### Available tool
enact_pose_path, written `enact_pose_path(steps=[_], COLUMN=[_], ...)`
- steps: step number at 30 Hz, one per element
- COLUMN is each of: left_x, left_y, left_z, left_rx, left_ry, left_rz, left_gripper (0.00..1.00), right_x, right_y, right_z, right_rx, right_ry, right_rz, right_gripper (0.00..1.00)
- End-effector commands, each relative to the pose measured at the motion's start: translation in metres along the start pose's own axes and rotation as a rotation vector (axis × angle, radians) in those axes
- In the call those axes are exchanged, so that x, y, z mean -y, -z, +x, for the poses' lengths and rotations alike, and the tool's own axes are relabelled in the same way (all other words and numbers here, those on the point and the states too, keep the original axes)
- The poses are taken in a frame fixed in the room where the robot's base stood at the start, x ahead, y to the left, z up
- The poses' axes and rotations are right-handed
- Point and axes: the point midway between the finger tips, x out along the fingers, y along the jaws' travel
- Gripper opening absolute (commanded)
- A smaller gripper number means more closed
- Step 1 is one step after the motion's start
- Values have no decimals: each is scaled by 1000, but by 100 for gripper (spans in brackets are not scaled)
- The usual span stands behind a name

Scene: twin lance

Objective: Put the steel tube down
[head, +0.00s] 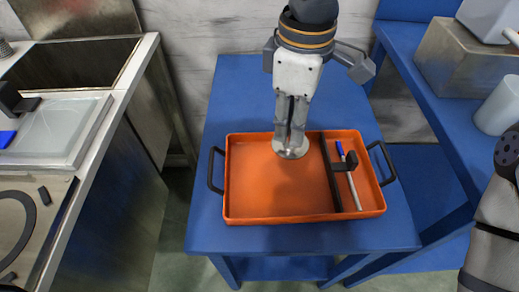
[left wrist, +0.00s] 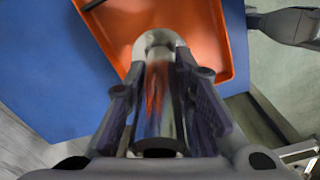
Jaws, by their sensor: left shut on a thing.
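My left gripper (head: 291,135) points down over the left, wider part of the orange tray (head: 255,200). It is shut on the steel tube (left wrist: 158,105), a shiny cylinder that runs between the two fingers in the left wrist view. In the head view the fingers hide most of the tube. A round pale metal end (head: 291,149) shows just below the fingertips, over the tray floor near its back wall. I cannot tell whether it touches the floor. My right gripper is not in view.
A black divider (head: 331,178) splits the tray. A thin blue-and-grey rod (head: 352,183) lies in the narrow right part by a black bracket (head: 347,164). Black handles (head: 215,172) stick out at both sides. The tray's front left floor is clear. The blue table (head: 225,110) carries it.

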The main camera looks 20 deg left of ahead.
Motion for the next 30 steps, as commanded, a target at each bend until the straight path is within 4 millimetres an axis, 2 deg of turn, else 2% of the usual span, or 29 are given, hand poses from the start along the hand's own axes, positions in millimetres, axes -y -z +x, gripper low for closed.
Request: enact_pose_path(steps=[3,6,9,16,18,21,30], left_x=[-2,-2,-3,-4,-4,-4,-5], left_y=[30,47,61,82,81,81,80], left_z=[12,34,51,76,92,104,104], left_rx=[1,1,1,0,-1,-1,1], left_ry=[0,5,4,4,5,2,-2], left_rz=[-3,-1,-1,0,2,2,1], left_gripper=[0,0,0,0,0,0,0], right_x=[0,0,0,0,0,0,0], right_y=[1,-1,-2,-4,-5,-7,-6], right_z=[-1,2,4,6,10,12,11], right_rx=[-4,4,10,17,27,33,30], right_ry=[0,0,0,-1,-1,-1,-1], right_rz=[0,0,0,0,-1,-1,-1], right_gripper=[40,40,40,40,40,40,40])
